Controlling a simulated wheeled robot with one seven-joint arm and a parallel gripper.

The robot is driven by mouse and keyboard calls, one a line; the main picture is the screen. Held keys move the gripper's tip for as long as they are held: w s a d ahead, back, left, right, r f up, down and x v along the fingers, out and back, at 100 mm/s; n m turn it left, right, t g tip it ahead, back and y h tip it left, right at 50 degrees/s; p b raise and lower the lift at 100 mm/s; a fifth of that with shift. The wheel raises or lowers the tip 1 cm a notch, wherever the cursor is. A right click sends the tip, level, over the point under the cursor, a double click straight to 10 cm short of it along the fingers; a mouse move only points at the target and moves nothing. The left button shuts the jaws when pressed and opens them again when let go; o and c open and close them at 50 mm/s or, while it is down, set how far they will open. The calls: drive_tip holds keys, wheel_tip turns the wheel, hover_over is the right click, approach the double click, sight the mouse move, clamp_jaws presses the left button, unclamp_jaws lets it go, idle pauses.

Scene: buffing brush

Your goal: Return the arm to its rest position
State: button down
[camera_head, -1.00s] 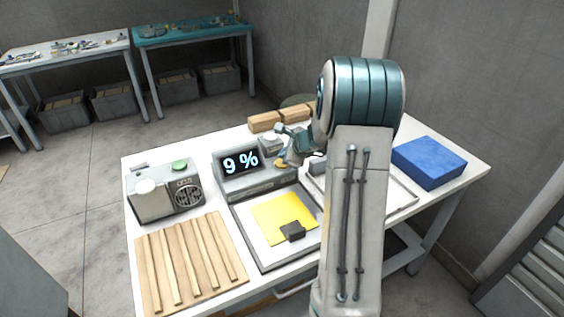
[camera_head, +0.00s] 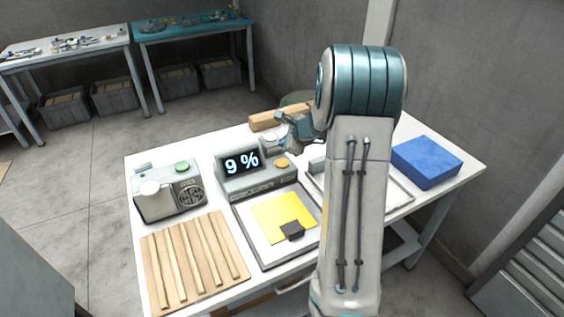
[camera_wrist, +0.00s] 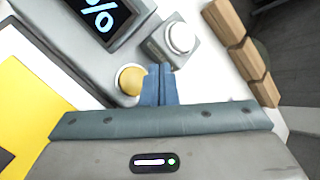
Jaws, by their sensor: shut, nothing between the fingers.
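My arm rises at the right of the head view and bends over the table. My gripper (camera_head: 279,123) is above the back of the white table (camera_head: 222,146), near the display unit. In the wrist view, the two blue fingers of my gripper (camera_wrist: 160,70) are together with nothing between them. They point between a yellow-orange button (camera_wrist: 131,80) and a small grey box with a white round button (camera_wrist: 181,38). The display unit (camera_head: 257,185) reads 9 % and carries the yellow button. The gripper appears clear of both buttons.
A yellow sheet (camera_head: 272,212) with a dark block (camera_head: 292,231) lies on a framed plate in front of the display. A grey device with a green button (camera_head: 182,167), a slatted wooden board (camera_head: 195,262), wooden blocks (camera_head: 266,121) and a blue box (camera_head: 427,161) stand around.

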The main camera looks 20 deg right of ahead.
idle(0.4)
drive_tip(key=s+a+r+n+g+y, duration=0.1)
drive_tip(key=s+a+r+n+g, duration=0.1)
drive_tip(key=s+a+r+n, duration=0.35)
drive_tip(key=s+a+r+n+g+y, duration=0.1)
drive_tip(key=s+a+r+n, duration=0.1)
drive_tip(key=s+a+n, duration=0.6)
drive_tip(key=s+a+n+g+h, duration=0.1)
drive_tip(key=s+n, duration=0.4)
drive_tip(key=s, duration=0.5)
drive_tip(key=s+a+r+n+g+h, duration=0.1)
drive_tip(key=s+a+n+g+h, duration=0.1)
drive_tip(key=s, duration=0.7)
drive_tip(key=a+n+h, duration=0.1)
drive_tip(key=a+n, duration=0.1)
drive_tip(key=n, duration=0.1)
drive_tip(key=shift+s+r+n, duration=0.25)
drive_tip(key=shift+s+n, duration=0.1)
drive_tip(key=shift+s, duration=0.05)
